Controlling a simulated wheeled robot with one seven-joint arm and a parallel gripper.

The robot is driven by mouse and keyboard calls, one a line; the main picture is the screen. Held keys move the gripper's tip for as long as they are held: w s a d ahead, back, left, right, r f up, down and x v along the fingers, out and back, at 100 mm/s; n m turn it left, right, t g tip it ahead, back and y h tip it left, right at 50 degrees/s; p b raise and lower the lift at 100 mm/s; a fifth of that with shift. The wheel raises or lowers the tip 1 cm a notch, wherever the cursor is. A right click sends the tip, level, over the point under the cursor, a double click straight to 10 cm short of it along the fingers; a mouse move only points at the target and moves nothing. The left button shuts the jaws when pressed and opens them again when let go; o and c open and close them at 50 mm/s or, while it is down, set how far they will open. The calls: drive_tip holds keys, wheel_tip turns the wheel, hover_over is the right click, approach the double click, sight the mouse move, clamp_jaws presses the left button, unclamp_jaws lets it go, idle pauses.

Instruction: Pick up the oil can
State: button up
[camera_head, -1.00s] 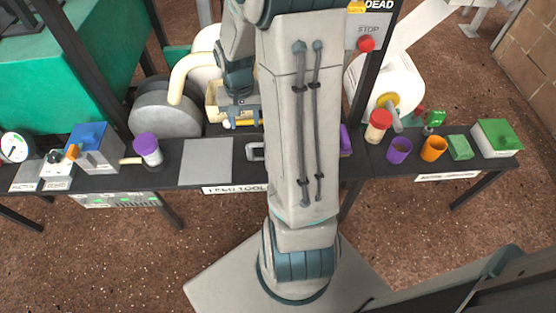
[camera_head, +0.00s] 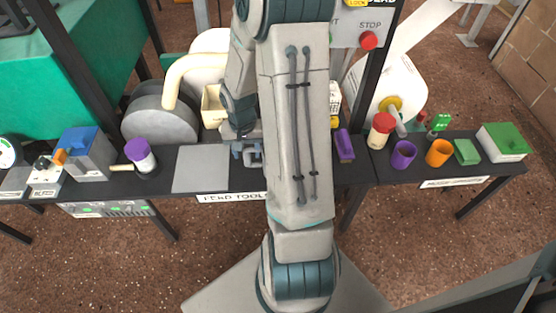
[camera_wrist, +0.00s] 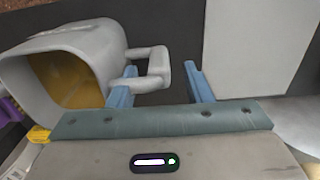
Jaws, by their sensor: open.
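A grey can with a loop handle, seemingly the oil can (camera_wrist: 95,45), lies at the left in the wrist view, its wide open end showing a yellow-brown inside. In the head view my arm hides its body; only part of its grey handle (camera_head: 254,159) shows. My gripper (camera_wrist: 161,69) has its two blue fingers apart, one on each side of the handle's outer end. I cannot tell whether either finger touches it. My gripper (camera_head: 245,150) also shows low over the black table in the head view.
A grey plate (camera_head: 201,168) lies left of the gripper on the black table. A purple object (camera_head: 344,146) stands right of my arm, and a cream bin (camera_head: 213,107) stands behind. Purple (camera_head: 403,154) and orange (camera_head: 438,153) cups are farther right.

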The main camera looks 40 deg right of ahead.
wheel_tip(320, 180, down, 4)
drive_tip(key=shift+r+b, duration=0.25)
drive_tip(key=shift+b, duration=0.4)
drive_tip(key=shift+r, duration=0.1)
clamp_jaws()
